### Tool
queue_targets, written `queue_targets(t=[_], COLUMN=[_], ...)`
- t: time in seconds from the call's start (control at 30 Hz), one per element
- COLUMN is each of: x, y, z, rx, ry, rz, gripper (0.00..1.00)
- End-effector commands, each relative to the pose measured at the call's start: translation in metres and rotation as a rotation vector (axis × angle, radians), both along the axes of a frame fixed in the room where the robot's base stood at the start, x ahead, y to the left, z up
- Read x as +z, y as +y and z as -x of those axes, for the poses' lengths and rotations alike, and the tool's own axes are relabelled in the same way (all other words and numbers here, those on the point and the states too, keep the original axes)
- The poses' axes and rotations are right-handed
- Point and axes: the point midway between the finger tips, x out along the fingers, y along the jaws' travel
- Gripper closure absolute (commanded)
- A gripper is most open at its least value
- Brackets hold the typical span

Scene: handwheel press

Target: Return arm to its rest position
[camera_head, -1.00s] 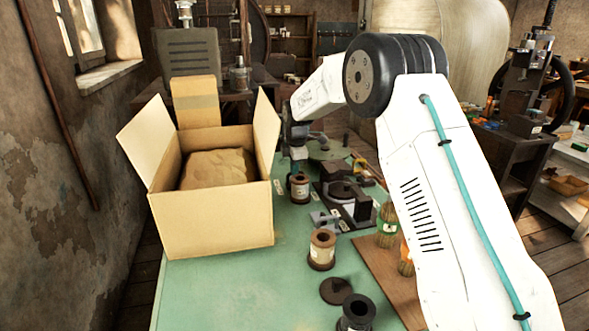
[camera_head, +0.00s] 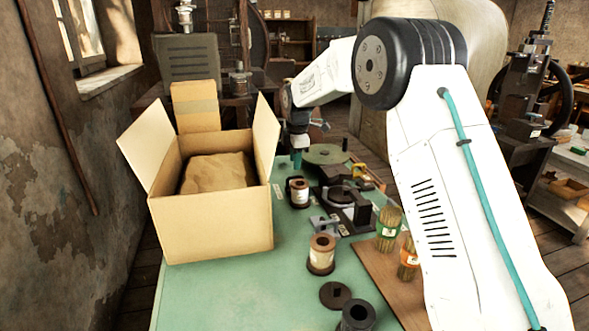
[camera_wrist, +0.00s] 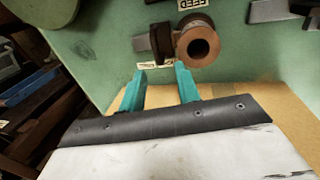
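My white arm rises at the right of the head view, with its forearm reaching to the far part of the green bench (camera_head: 215,300). My gripper (camera_head: 297,158) hangs over the bench just right of the cardboard box (camera_head: 212,228), partly hidden by the dark wrist. In the wrist view its two teal fingers (camera_wrist: 160,88) stand apart with nothing between them. A spool with a copper-coloured end (camera_wrist: 200,44) lies beyond the fingertips, apart from them. A tan cardboard surface (camera_wrist: 255,112) shows below the fingers.
The open box holds a brown filling. Spools (camera_head: 321,255), a dark fixture (camera_head: 345,200), a round green plate (camera_head: 326,154) and jars of sticks (camera_head: 389,228) stand on the bench near the arm. A rough wall (camera_head: 60,190) is at the left. The bench's front left is clear.

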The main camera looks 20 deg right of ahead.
Motion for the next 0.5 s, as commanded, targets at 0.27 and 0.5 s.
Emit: queue_targets(t=[0.27,0.5], x=[0.017,0.017], y=[0.0,0.0], z=[0.004,0.004], rx=[0.0,-0.005], ry=[0.001,0.001], rz=[0.0,-0.001], gripper=[0.67,0.67])
